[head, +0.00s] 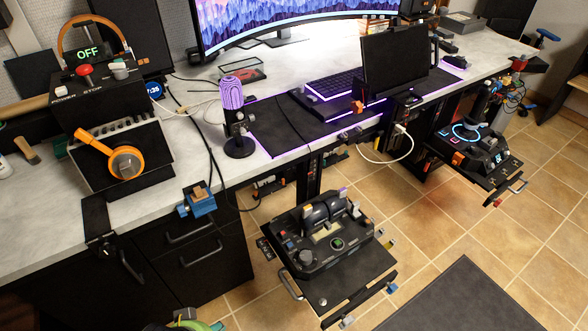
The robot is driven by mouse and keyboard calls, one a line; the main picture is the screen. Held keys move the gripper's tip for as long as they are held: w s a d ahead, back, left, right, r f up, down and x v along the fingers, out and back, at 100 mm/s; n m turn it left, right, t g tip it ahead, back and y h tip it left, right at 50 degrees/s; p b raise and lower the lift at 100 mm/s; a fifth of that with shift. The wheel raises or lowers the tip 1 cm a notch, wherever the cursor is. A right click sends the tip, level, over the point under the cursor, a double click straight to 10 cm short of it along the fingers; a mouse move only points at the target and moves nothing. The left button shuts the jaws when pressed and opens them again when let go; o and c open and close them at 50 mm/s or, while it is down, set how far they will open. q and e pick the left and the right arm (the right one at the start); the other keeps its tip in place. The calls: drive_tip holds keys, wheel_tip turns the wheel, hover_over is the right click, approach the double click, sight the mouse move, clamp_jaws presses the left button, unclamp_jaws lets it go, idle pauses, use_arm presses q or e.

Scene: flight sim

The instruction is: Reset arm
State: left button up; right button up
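A throttle unit (325,237) with levers and knobs sits on a black tray (345,285) in front of the desk. A joystick unit (472,143) with a lit blue ring sits on another black tray at the right. A control box (92,98) with a green "OFF" display, a red button and a grey knob stands on the desk at the left.
The grey desk (190,150) holds a purple microphone (235,115), a keyboard (335,87), a black screen (395,60) and a large monitor (290,20). Black drawers (185,262) stand below. A dark mat (465,300) lies on the tiled floor.

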use_arm(q)
drive_tip(key=s+f+g+p, duration=0.1)
drive_tip(key=s+f+p, duration=0.1)
drive_tip(key=f, duration=0.7)
drive_tip(key=s+f+p, duration=0.2)
drive_tip(key=f, duration=0.7)
drive_tip(key=s+a+f+p, duration=0.1)
drive_tip(key=s+f, duration=0.3)
drive_tip(key=s, duration=0.3)
drive_tip(key=s+a+f+g+p, duration=0.1)
drive_tip(key=s+f+p, duration=0.1)
drive_tip(key=s+f, duration=0.3)
drive_tip(key=shift+s+a, duration=0.4)
drive_tip(key=shift+s, duration=0.85)
